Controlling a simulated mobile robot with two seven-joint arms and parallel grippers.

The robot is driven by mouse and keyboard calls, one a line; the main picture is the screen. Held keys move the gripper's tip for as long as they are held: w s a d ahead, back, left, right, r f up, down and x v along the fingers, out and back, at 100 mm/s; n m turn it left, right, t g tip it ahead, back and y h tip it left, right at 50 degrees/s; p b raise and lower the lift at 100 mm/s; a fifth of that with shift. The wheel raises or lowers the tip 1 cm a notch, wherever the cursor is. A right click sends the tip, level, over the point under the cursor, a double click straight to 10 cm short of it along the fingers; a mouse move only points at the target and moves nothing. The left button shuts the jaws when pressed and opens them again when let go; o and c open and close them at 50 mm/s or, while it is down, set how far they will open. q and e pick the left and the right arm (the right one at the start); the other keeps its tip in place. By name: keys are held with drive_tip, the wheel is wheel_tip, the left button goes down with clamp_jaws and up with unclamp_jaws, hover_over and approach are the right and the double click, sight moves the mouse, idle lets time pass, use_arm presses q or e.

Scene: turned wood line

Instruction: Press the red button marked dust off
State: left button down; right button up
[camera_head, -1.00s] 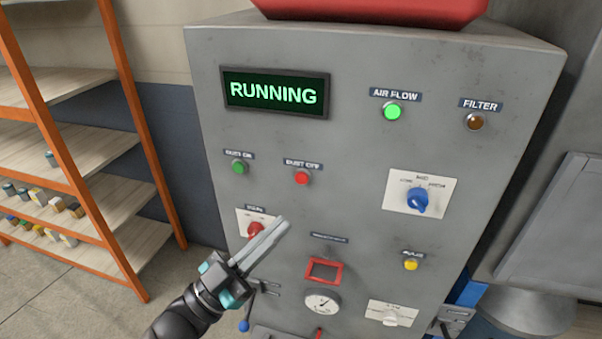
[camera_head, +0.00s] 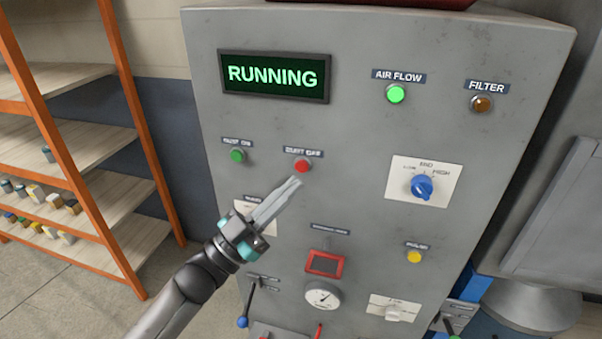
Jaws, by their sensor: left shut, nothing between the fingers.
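The red button (camera_head: 303,166) sits below the label DUST OFF (camera_head: 303,153) on the grey control cabinet (camera_head: 340,130). My left gripper (camera_head: 296,183) is shut and empty. Its fingertips show just below the red button in the picture; whether they touch it I cannot tell, but the button's face is still visible. The display (camera_head: 274,76) reads RUNNING in green. My right gripper is not in view.
The green DUST ON button (camera_head: 237,156) is left of the red one. A blue knob (camera_head: 422,187), a yellow button (camera_head: 414,256), a red-framed part (camera_head: 325,263) and a gauge (camera_head: 323,296) are on the panel. Orange-framed shelves (camera_head: 135,125) stand at left.

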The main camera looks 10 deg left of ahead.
use_arm(q)
drive_tip(key=shift+w, duration=0.95)
idle(1.4)
drive_tip(key=shift+w, duration=0.4)
drive_tip(key=shift+w+b, duration=0.35)
drive_tip(key=shift+b, duration=0.05)
idle(0.4)
idle(0.4)
drive_tip(key=shift+s+p, duration=0.5)
drive_tip(key=shift+s, duration=0.3)
